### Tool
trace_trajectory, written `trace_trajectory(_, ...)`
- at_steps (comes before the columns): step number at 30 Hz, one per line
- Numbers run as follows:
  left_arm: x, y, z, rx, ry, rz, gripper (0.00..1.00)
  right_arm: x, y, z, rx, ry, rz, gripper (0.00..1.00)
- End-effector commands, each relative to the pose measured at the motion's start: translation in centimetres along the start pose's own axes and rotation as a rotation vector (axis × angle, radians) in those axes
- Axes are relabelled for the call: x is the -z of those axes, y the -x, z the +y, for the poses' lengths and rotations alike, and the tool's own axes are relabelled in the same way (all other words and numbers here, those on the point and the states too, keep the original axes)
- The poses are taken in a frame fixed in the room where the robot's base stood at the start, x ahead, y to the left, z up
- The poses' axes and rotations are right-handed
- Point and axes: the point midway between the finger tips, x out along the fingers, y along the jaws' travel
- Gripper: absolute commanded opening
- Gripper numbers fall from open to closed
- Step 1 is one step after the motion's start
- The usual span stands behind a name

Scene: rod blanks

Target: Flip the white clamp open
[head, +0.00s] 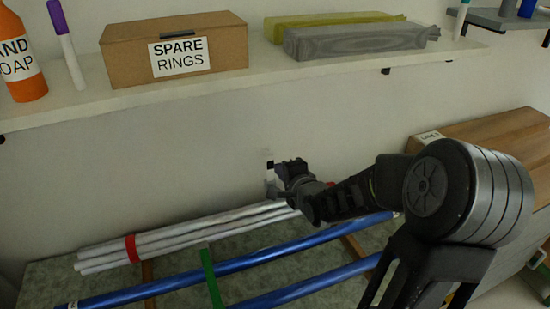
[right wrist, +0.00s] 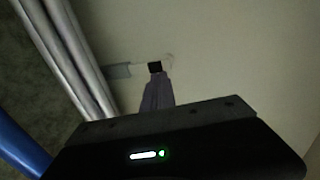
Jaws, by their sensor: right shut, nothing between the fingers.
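A small pale, whitish piece (head: 270,187), which looks like the white clamp, shows just left of my right gripper (head: 277,170), in front of the wall and above the far ends of the grey-white rods. In the right wrist view a pale grey tab (right wrist: 118,71) lies just left of the dark fingertips (right wrist: 155,68). The fingers are together with nothing between them. I cannot tell whether they touch the pale piece. The clamp's hinge and its state are not clear. My left gripper is not in view.
Grey-white rods (head: 200,232) with a red band (head: 132,248) lie behind blue rods (head: 245,261) and a green strip (head: 211,277). A shelf (head: 60,112) above holds a spare-rings box (head: 125,65) and grey and olive bars.

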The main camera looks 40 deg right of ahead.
Motion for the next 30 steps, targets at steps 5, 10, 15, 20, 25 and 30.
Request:
trace_trajectory(5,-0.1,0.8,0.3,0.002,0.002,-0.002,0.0,-0.1,-2.8,-0.9,0.0,-0.001,-0.002,0.0)
trace_trajectory(10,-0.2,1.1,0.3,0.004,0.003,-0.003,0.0,-0.1,-4.0,-1.2,-0.001,0.0,-0.001,0.0)
trace_trajectory(15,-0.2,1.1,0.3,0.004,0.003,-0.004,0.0,0.0,-4.2,-1.2,0.0,0.0,0.0,0.0)
trace_trajectory(20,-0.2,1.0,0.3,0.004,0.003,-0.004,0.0,0.0,-4.2,-1.2,0.0,0.001,-0.001,0.0)
trace_trajectory(25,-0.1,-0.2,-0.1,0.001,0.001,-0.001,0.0,-0.1,-5.4,-1.6,0.004,0.002,-0.002,0.0)
trace_trajectory(30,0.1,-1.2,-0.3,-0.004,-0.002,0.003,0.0,-0.1,-6.7,-2.4,0.002,0.001,-0.001,0.0)
